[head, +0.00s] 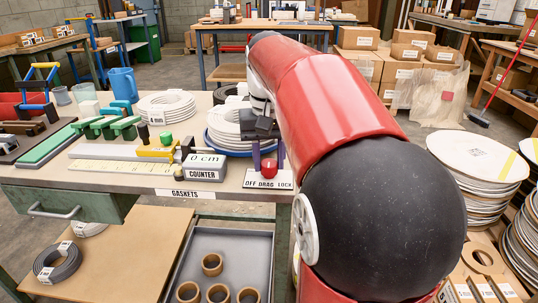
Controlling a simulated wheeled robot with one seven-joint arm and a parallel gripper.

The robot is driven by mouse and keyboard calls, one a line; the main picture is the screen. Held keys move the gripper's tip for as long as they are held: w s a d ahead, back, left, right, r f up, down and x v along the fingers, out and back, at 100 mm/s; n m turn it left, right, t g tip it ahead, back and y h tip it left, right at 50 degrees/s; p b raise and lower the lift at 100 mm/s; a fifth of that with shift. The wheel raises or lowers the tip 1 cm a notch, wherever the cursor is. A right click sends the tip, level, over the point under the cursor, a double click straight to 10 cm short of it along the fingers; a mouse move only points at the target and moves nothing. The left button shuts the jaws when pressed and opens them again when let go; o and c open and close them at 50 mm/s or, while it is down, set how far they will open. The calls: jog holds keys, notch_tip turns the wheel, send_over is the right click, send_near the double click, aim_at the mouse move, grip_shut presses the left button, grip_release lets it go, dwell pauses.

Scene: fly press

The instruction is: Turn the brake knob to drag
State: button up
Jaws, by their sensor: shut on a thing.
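The brake knob (269,168) is red and stands on a white plate (252,182) marked OFF, DRAG and LOCK, near the front edge of the workbench. My gripper (269,163) reaches down over it from behind, with a dark finger on each side, shut on the knob. The knob's pointer is too small or hidden, so I cannot tell which mark it faces. My red and black arm fills the right middle of the view and hides the bench behind and to the right of the knob.
A counter box (206,166) reading 0 cm sits close left of the plate. A stack of white rings (228,128) stands behind it. A ruler (112,167), green blocks and a blue jug (123,84) are further left. A drawer (70,203) is below.

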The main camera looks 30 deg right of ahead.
aim_at(267, 164)
dwell(0.4)
jog(key=o, duration=1)
jog(key=shift+c, duration=0.2)
notch_tip(267, 164, up, 8)
jog(key=shift+f, duration=0.1)
jog(key=shift+s+a+f, duration=0.15)
jog(key=shift+s+a, duration=0.05)
jog(key=shift+a, duration=0.2)
jog(key=s+a+f+n+t, duration=0.2)
jog(key=s+a+f, duration=0.3)
jog(key=f, duration=0.4)
jog(key=s+a+f+n+t, duration=0.2)
jog(key=s+a+f+t, duration=0.1)
jog(key=s+a+f, duration=0.3)
notch_tip(267, 164, down, 3)
jog(key=shift+s+r+t, duration=0.15)
jog(key=shift+s+t, duration=0.15)
jog(key=shift+s, duration=0.85)
